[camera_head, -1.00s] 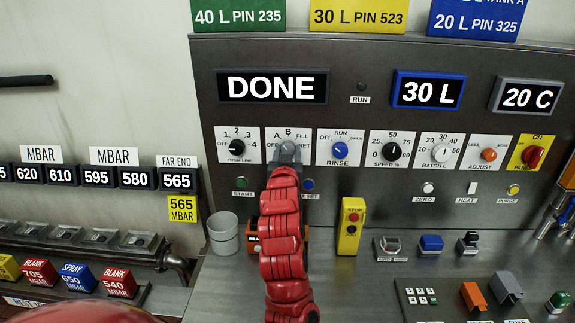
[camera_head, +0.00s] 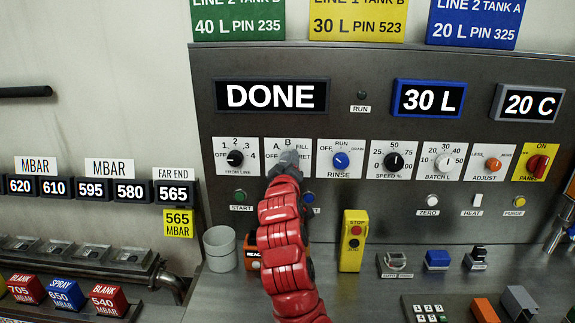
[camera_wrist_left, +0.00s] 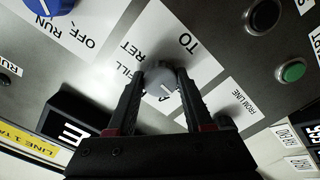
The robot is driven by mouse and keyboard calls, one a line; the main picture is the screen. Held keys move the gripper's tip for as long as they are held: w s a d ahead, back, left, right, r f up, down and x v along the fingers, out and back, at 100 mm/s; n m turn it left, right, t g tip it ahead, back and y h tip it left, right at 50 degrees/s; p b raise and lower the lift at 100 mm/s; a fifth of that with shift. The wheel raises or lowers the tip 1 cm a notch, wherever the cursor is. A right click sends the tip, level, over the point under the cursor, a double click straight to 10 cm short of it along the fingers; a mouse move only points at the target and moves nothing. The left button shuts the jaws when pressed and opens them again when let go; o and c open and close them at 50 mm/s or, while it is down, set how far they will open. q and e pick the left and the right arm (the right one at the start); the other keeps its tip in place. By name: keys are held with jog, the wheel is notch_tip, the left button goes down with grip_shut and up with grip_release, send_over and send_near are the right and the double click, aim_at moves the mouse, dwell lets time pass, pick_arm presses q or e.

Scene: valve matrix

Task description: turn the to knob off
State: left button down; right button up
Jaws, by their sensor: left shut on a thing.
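The TO knob (camera_head: 289,157) is a round grey knob on a white plate marked OFF, A, B, FILL and RET, in the panel's knob row. My left gripper (camera_head: 284,168) covers the lower part of this plate. In the left wrist view the grey knob (camera_wrist_left: 168,78) sits between the two dark fingers of my left gripper (camera_wrist_left: 164,86), which are shut on it. A short white mark shows on the knob's face. The OFF label is hidden there, so I cannot tell the exact setting. My right gripper is out of view.
The FROM LINE knob (camera_head: 235,158) is just left and the blue RINSE knob (camera_head: 341,160) just right. A green START button (camera_head: 240,196) is below. The yellow stop box (camera_head: 353,241) and a grey cup (camera_head: 220,248) stand below, near my arm. The display (camera_head: 271,96) reads DONE.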

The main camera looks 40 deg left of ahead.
pick_arm(q)
jog(key=shift+n, duration=0.6)
jog(key=shift+c, duration=1.5)
grip_release()
jog(key=shift+s, duration=0.1)
